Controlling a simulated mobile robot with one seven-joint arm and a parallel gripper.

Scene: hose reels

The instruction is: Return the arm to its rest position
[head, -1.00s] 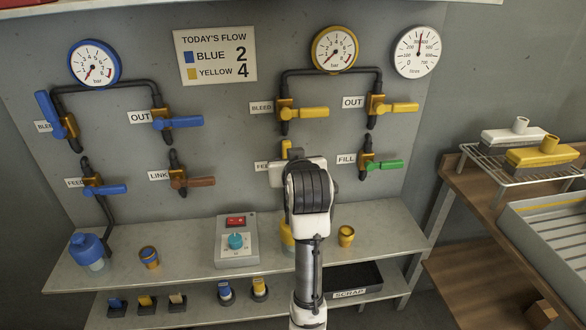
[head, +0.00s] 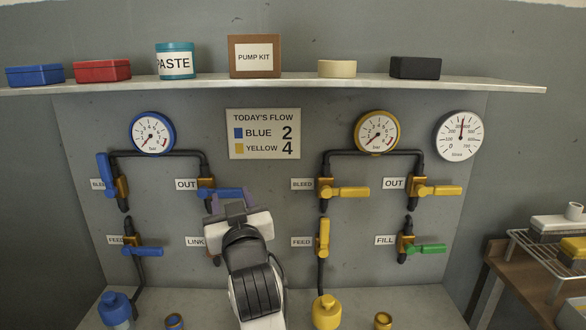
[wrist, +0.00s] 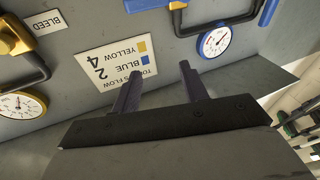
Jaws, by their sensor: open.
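My gripper (head: 231,197) is up in front of the wall panel (head: 290,200), just below the blue OUT valve (head: 212,194) in the head view. Its two fingers are apart with nothing between them, as the wrist view also shows (wrist: 157,82). My white and black arm stands below it and hides the LINK valve. The yellow FEED valve's handle (head: 323,238) points up and down, clear of my gripper. The wrist view has the flow sign (wrist: 110,70) beyond the fingers, upside down.
A shelf (head: 300,86) with boxes and a tin runs above the panel. Blue (head: 153,133) and yellow (head: 377,134) gauges and several valve handles stick out around my arm. A bench (head: 420,305) with a yellow pot (head: 326,312) lies below. A side table (head: 520,275) stands at right.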

